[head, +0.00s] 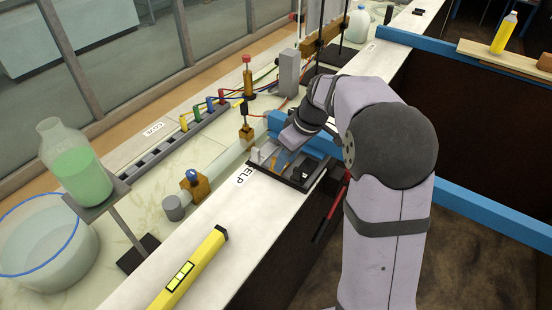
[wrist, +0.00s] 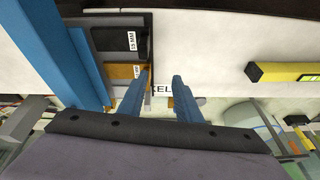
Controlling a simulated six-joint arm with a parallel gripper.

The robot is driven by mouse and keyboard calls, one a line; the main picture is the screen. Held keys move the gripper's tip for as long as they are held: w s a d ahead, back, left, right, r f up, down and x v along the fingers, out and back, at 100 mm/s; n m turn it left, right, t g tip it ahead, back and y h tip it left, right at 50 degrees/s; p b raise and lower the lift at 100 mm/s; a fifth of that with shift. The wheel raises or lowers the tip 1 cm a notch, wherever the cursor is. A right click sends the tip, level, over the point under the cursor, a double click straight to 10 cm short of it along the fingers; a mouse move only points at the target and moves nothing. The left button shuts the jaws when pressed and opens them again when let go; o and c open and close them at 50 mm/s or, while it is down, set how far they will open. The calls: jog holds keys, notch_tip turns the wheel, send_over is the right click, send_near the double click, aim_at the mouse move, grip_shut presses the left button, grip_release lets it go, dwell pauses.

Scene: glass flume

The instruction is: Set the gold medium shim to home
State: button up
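The gold medium shim (wrist: 124,71) lies in a dark tray (wrist: 152,32), below a black shim (wrist: 119,40) marked 15 MM in the wrist view. A gold strip, likely the same shim, shows in the tray in the head view (head: 281,160). My gripper (wrist: 161,76) is open, with two blue fingers apart and nothing seen between them. Its left fingertip overlaps the gold shim's right end in the wrist view; I cannot tell if they touch. In the head view my gripper (head: 290,143) is over the tray and hides part of it. I cannot identify the home place.
A blue beam (wrist: 68,55) runs close beside the tray. A KELP label (head: 243,178) lies on the pale ledge, with a yellow level (head: 190,268) nearer. A brass fitting (head: 195,186) and coloured valves (head: 210,104) stand to the left.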

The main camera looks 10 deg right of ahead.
jog(key=shift+n+t, duration=0.3)
jog(key=shift+n, duration=0.4)
jog(key=shift+w+a+f+p, duration=0.3)
jog(key=shift+w+f+p, duration=0.15)
jog(key=shift+w+f, duration=0.5)
jog(key=shift+w+a+f+p, duration=0.25)
jog(key=shift+w+f+p, duration=0.2)
jog(key=shift+w+f, duration=0.5)
jog(key=shift+w+a+f+p, duration=0.3)
jog(key=shift+w+f+p, duration=0.15)
jog(key=shift+w+f, duration=0.5)
grip_shut()
